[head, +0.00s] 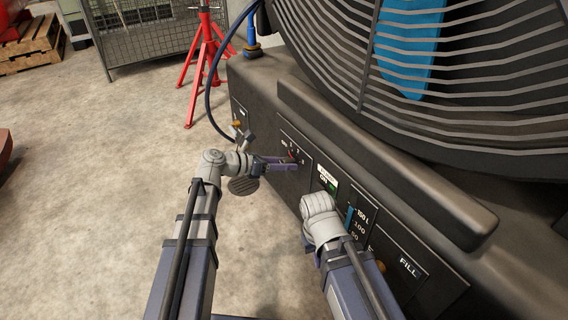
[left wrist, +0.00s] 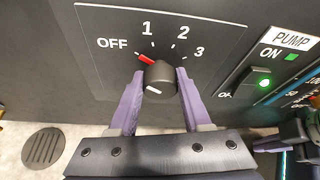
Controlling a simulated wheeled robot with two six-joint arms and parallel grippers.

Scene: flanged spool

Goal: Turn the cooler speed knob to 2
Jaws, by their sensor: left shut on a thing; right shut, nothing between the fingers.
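The cooler speed knob (left wrist: 160,76) is a round black dial on a dark panel marked OFF, 1, 2 and 3. Its red pointer (left wrist: 146,58) aims up and left, at about the OFF tick. My left gripper (left wrist: 160,82) has one purple finger on each side of the knob and is shut on it. In the head view my left gripper (head: 291,162) reaches the panel from the left, partly covering the knob. My right gripper (head: 316,259) is low in front of the cooler, mostly hidden by its own wrist, shut and away from the knob.
A pump switch (left wrist: 258,82) with a lit green light is right of the knob panel. The tank gauge (head: 352,218) and FILL panel (head: 408,265) are farther right. A fan grille (head: 440,80) rises above. A red stand (head: 205,50) and blue hose fitting (head: 252,35) are behind.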

